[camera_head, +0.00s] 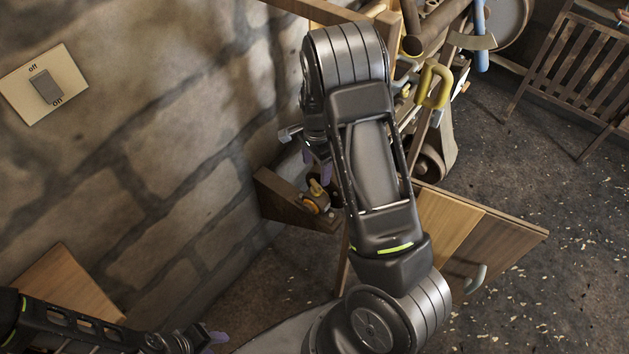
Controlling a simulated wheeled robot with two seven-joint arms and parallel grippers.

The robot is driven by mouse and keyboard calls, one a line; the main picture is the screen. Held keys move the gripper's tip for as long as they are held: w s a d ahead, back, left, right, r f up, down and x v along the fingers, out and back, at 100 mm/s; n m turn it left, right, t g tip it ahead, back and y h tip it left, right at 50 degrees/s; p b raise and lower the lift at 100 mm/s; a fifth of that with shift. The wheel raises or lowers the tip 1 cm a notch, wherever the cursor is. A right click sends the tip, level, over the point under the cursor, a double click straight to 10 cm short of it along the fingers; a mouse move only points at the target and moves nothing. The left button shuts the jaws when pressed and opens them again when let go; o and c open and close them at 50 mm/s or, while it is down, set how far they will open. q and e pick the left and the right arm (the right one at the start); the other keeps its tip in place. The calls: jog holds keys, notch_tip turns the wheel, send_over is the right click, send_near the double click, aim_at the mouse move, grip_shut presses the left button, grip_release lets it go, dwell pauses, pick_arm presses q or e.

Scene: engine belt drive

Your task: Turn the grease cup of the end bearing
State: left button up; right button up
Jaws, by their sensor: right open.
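A small bearing (320,200) sits on a wooden wall bracket (284,206) left of my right forearm. It has a brass-coloured part on top, which looks like the grease cup (316,187), and an orange round face on its side. My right gripper (316,164) is open, with purple fingertips, and appears just above the bearing in the picture. I cannot tell how far apart they are in depth. My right arm hides part of the gripper and what lies behind it. My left gripper (214,340) shows only partly at the bottom edge; its jaw opening is unclear.
A stone wall with an off/on switch (45,86) runs along the left. Tools, including a yellow-handled one (434,84), crowd behind my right arm. A wooden cabinet door (490,238) stands to its right. A slatted wooden rack (578,78) is at upper right. Floor is open at right.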

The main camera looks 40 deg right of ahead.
aim_at(316, 184)
notch_tip(316, 184, down, 7)
jog(key=shift+f+p, duration=0.1)
jog(key=shift+p, duration=0.4)
jog(key=c, duration=1.4)
